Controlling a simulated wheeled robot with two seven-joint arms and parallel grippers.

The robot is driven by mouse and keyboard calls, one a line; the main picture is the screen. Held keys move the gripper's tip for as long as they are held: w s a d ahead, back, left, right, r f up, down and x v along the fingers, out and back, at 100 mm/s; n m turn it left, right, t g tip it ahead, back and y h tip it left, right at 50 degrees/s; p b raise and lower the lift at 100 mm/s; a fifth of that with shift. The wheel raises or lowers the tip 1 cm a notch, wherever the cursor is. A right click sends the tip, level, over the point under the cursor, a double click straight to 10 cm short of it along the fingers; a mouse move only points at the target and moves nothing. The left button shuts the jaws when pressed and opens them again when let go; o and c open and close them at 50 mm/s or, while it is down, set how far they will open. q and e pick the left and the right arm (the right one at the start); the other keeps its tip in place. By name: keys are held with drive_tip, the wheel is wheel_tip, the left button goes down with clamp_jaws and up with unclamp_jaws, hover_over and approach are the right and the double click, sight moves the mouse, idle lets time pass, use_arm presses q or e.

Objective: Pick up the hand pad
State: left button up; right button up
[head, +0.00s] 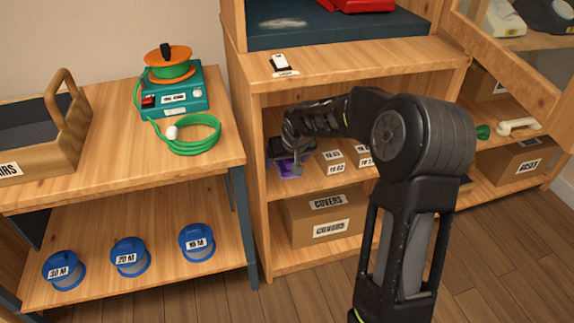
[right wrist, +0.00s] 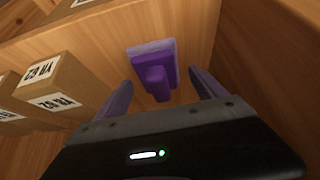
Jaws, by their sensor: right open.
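The hand pad (right wrist: 152,50) is a purple block with a raised grip and a paler pad edge. It sits in the shelf compartment, against the wooden wall in the right wrist view. In the head view its purple edge (head: 288,168) shows partly behind my right gripper (head: 292,160). My right gripper is open, and in the right wrist view its two fingers (right wrist: 160,84) point toward the pad, one on each side of its grip. The fingers are not closed on it; whether they touch it I cannot tell. My left gripper is not in view.
Small labelled boxes (head: 331,161) stand right beside the pad; they also show in the right wrist view (right wrist: 50,88). A covers box (head: 325,213) sits on the shelf below. The cabinet's top board (head: 350,78) lies above the compartment. A bench (head: 225,160) with a green cable stands left.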

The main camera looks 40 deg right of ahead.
drive_tip(key=c, duration=1.6)
drive_tip(key=shift+r, duration=0.15)
drive_tip(key=shift+r+p, duration=0.45)
drive_tip(key=shift+r, duration=0.1)
drive_tip(key=shift+s+r, duration=0.15)
drive_tip(key=shift+r, duration=0.05)
drive_tip(key=s+a, duration=0.2)
drive_tip(key=s, duration=0.3)
drive_tip(key=s+a+p, duration=0.1)
drive_tip(key=s+a, duration=0.1)
drive_tip(key=s, duration=0.4)
drive_tip(key=s+a, duration=0.2)
drive_tip(key=s, duration=0.3)
drive_tip(key=shift+s+f+p, duration=0.15)
drive_tip(key=shift+s+p, duration=0.15)
drive_tip(key=shift+s, duration=0.05)
